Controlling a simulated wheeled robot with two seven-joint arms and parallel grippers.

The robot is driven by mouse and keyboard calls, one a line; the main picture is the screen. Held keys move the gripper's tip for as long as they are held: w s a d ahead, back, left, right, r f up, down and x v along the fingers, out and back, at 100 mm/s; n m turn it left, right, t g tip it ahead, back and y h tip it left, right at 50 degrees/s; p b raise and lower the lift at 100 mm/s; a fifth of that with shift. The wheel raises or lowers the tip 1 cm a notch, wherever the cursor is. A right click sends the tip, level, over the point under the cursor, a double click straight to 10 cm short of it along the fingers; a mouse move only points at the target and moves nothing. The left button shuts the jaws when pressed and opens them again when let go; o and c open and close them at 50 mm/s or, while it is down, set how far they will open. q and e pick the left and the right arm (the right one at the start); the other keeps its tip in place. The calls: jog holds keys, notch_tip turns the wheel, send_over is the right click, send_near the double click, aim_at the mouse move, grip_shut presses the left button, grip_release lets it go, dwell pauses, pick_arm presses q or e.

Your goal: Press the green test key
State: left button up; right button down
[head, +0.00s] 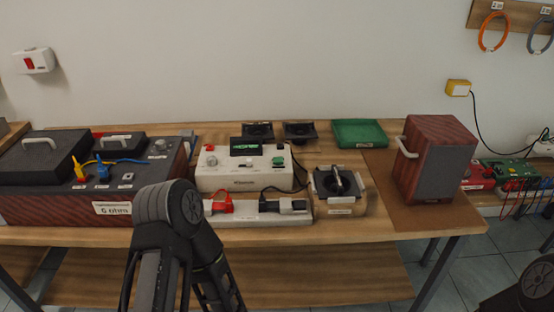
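The green test key (278,161) is a small round green button on the right of the top of a white tester box (245,178). The tester has a dark screen (246,147) with a green trace and grey knobs. The key shows no hand or tool on it. Part of my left arm stands in front of the bench, left of the tester, with a dark joint at its top. Its gripper is not in view. A dark piece of my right arm shows at the bottom right corner; its gripper is not in view either.
A strip with red and black clamps (258,218) lies before the tester. A wooden block with a dark speaker part (340,192) stands right of it. A large dark cabinet (65,200) is at left. A green tray (359,133) and a red-brown speaker box (436,160) are at right.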

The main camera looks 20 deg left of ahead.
pick_arm(q)
grip_shut()
dwell(0.4)
dwell(1.2)
